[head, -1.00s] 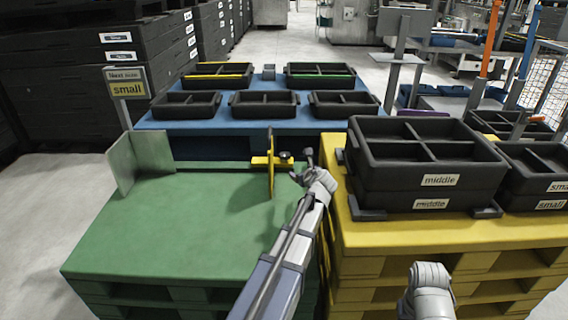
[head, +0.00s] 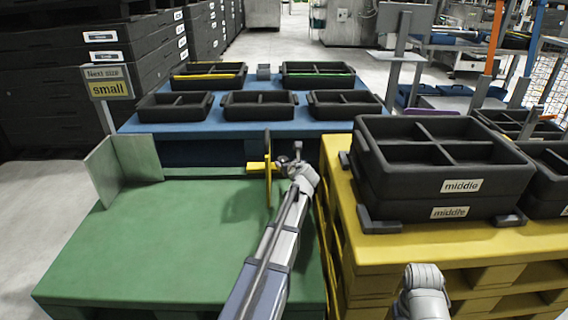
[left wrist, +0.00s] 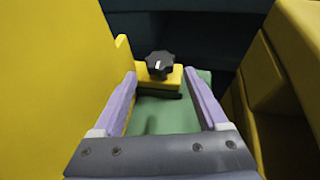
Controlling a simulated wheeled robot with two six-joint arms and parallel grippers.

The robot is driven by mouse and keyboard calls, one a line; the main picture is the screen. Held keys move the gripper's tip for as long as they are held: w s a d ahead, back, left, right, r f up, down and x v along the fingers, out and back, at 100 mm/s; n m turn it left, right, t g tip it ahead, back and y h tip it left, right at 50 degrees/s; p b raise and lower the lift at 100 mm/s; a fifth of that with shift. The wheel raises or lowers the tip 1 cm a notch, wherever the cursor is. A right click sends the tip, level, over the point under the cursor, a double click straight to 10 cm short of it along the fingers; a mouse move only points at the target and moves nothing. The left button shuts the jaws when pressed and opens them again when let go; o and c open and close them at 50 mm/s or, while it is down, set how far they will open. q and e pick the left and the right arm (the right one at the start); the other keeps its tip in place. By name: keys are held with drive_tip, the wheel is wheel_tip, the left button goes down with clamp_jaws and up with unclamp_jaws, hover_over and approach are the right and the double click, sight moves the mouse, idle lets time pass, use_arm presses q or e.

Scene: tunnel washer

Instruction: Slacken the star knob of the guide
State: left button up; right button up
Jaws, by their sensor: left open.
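The guide is a yellow upright plate (head: 267,180) with a yellow bracket (head: 255,166) at the back right of the green table top. Its black star knob (left wrist: 160,65) shows clearly in the left wrist view, on a yellow block and with a small white mark. My left gripper (head: 290,160) is at the knob, on the right side of the plate, and covers most of it in the head view. In the left wrist view its two lilac fingers (left wrist: 160,76) are open, with the knob just beyond and between the tips, apparently untouched.
The green table (head: 180,240) is otherwise bare, with a grey angled metal sheet (head: 125,165) at its back left. Black trays stand on the blue table (head: 215,128) behind. A stacked "middle" crate (head: 440,170) stands on the yellow pallet (head: 470,240) at right.

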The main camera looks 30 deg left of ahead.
sight(285, 160)
use_arm(q)
drive_tip(key=b+x, duration=0.1)
drive_tip(key=x, duration=0.4)
drive_tip(key=shift+w+a+f+b, duration=0.1)
drive_tip(key=shift+a+b, duration=0.05)
drive_tip(key=shift+b, duration=0.2)
drive_tip(key=shift+c, duration=0.3)
drive_tip(key=c, duration=1)
drive_tip(key=shift+w+d+n+g+y, duration=0.3)
drive_tip(key=shift+n+g+y, duration=0.3)
drive_tip(key=shift+n+g, duration=0.15)
drive_tip(key=shift+c, duration=0.2)
drive_tip(key=shift+n+g+y, duration=0.5)
drive_tip(key=shift+n+g, duration=0.15)
drive_tip(key=shift+n, duration=0.2)
drive_tip(key=shift+s, duration=0.1)
